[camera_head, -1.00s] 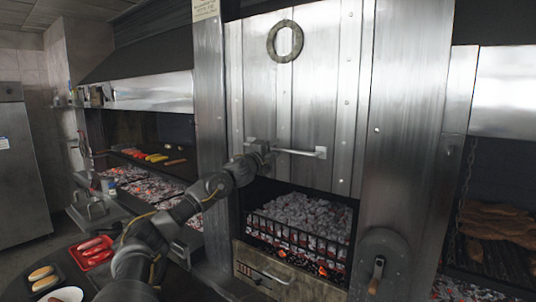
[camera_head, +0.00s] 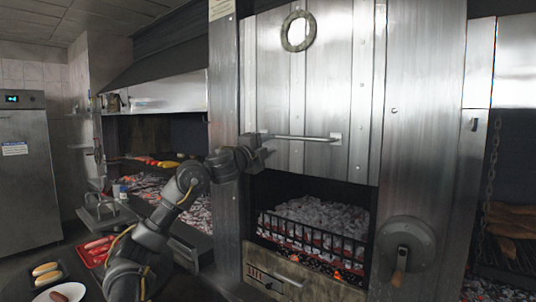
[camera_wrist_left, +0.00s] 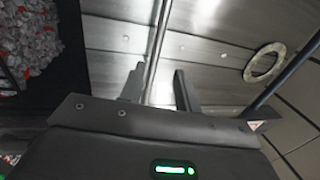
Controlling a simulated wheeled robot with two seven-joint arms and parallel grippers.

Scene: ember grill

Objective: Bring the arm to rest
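My left arm (camera_head: 160,235) reaches up from the lower left in the head view. My left gripper (camera_head: 262,153) is at the lower left of the metal grill door (camera_head: 340,85), near the left end of its horizontal bar handle (camera_head: 305,138). In the left wrist view, the two fingers of the gripper (camera_wrist_left: 158,88) stand apart, and the handle (camera_wrist_left: 160,35) shows in line with the gap between them. The fingers do not close on it. The door is raised, with glowing coals (camera_head: 315,220) below it. My right gripper is not in view.
A crank wheel (camera_head: 405,250) is on the right post. A coal grill (camera_head: 160,190) with food lies to the left. A red tray (camera_head: 97,250), a dark tray (camera_head: 45,274) and a white plate (camera_head: 65,293) are at the lower left. A fridge (camera_head: 28,185) stands far left.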

